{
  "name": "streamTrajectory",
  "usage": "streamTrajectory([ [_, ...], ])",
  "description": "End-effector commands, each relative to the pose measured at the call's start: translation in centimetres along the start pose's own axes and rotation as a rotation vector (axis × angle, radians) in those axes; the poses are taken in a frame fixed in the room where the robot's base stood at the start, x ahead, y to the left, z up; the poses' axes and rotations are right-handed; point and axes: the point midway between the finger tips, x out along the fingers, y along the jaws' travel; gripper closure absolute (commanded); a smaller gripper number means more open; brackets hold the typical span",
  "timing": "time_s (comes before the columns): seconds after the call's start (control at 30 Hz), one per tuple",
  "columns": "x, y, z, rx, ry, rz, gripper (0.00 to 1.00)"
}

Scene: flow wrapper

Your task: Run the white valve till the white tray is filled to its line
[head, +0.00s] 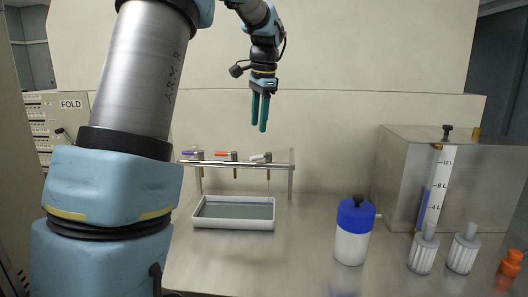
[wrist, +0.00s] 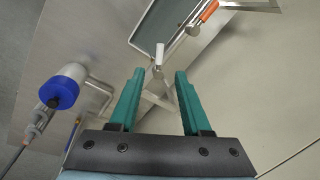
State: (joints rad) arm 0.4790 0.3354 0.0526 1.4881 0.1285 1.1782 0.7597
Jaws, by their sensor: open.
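The white valve (head: 260,157) is the rightmost of three valves on the rail, its lever pointing left and slightly tilted. It also shows in the wrist view (wrist: 159,54), just beyond and between my fingertips. A faint thin line hangs below its spout; I cannot tell if it is liquid. The white tray (head: 232,225) stands below the rail, with a flat grey surface inside. Its fill line cannot be made out. My gripper (head: 260,128) is open and empty, pointing down above the white valve, apart from it. It also shows in the wrist view (wrist: 159,72).
An orange-handled valve (head: 222,154) and a purple-handled valve (head: 192,153) sit left along the rail (head: 280,165). A blue-capped bottle (head: 352,245), ribbed grey-white containers (head: 423,253) and a steel tank (head: 400,165) with a level gauge stand right. The counter between tray and bottle is clear.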

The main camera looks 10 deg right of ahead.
Motion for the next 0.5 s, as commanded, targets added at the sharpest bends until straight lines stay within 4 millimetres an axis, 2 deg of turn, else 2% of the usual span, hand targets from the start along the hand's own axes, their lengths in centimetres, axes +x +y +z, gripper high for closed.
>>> streamTrajectory([
  [0.3, 5.5, 0.1, 0.1, 0.001, -0.005, 0.004, 0.52],
  [0.5, 8.5, 0.1, 0.1, 0.001, -0.004, 0.003, 0.52],
])
